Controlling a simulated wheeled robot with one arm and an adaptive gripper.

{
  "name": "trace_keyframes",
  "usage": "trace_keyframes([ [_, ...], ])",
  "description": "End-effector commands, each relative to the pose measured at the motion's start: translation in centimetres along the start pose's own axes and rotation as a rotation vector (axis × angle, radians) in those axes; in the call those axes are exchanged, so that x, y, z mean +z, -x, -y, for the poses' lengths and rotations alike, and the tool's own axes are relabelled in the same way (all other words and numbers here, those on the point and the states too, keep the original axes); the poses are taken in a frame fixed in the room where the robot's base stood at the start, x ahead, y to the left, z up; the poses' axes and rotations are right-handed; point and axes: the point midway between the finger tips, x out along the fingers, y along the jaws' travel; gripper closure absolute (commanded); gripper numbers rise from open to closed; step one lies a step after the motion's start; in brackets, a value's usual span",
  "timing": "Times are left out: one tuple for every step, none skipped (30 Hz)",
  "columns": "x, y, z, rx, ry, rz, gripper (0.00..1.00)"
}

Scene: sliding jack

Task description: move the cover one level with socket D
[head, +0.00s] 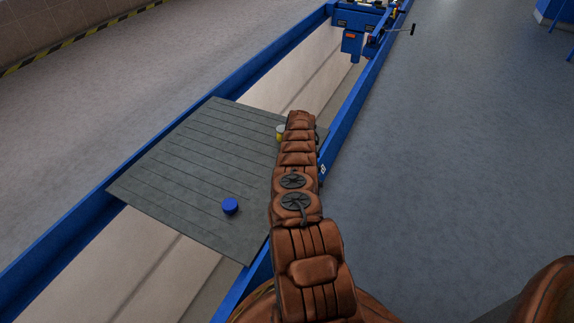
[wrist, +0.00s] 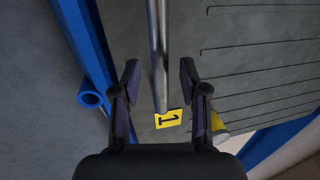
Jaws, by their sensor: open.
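The cover is a grey grooved plate (head: 190,165) lying across the pit between two blue rails; its near-side surface also shows in the wrist view (wrist: 265,60). A yellow label with a 1 (wrist: 168,120) is on it. A metal bar (wrist: 156,45) runs up the wrist view, between the fingers of my gripper (wrist: 160,70). My gripper is open, one finger on each side of the bar with gaps. In the head view my arm hides the gripper and the bar. A small pale mark (head: 323,169) is on the right rail, too small to read; I cannot identify socket D.
A blue round piece (head: 230,206) and a yellow and white one (head: 280,132) stand on the plate. A blue tube (wrist: 91,96) is left of my gripper. The blue jack (head: 358,30) spans the pit farther off. The floor at right (head: 450,150) is clear.

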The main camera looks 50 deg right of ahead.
Motion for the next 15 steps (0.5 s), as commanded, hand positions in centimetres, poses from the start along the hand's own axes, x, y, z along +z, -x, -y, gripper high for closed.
trace_keyframes([
  [0.0, 0.1, 0.0, 0.000, 0.000, 0.000, 0.57],
  [0.0, 0.2, 0.0, 0.000, 0.000, 0.000, 0.57],
  [0.0, 0.4, 0.1, 0.000, 0.000, 0.000, 0.57],
  [0.0, 0.5, 0.1, 0.000, 0.000, 0.000, 0.57],
  [0.0, 0.7, 0.1, 0.000, 0.000, 0.000, 0.57],
  [0.0, 1.0, 0.1, 0.000, 0.000, 0.000, 0.57],
  [0.0, 1.3, 0.1, 0.000, 0.000, 0.000, 0.57],
  [-0.1, 1.5, 0.1, 0.000, 0.000, 0.000, 0.57],
  [-0.1, 1.8, 0.1, 0.000, 0.000, -0.001, 0.57],
  [-0.1, 2.1, 0.1, 0.001, -0.001, -0.001, 0.57],
  [-0.1, 2.3, 0.0, 0.001, -0.001, 0.000, 0.57],
  [0.0, 2.6, 0.0, 0.001, -0.001, 0.001, 0.57],
  [0.0, 2.9, 0.0, 0.001, -0.001, 0.001, 0.57],
  [0.1, 3.2, 0.0, 0.000, -0.001, 0.001, 0.57],
  [0.0, 3.7, 0.1, -0.001, -0.001, -0.001, 0.57],
])
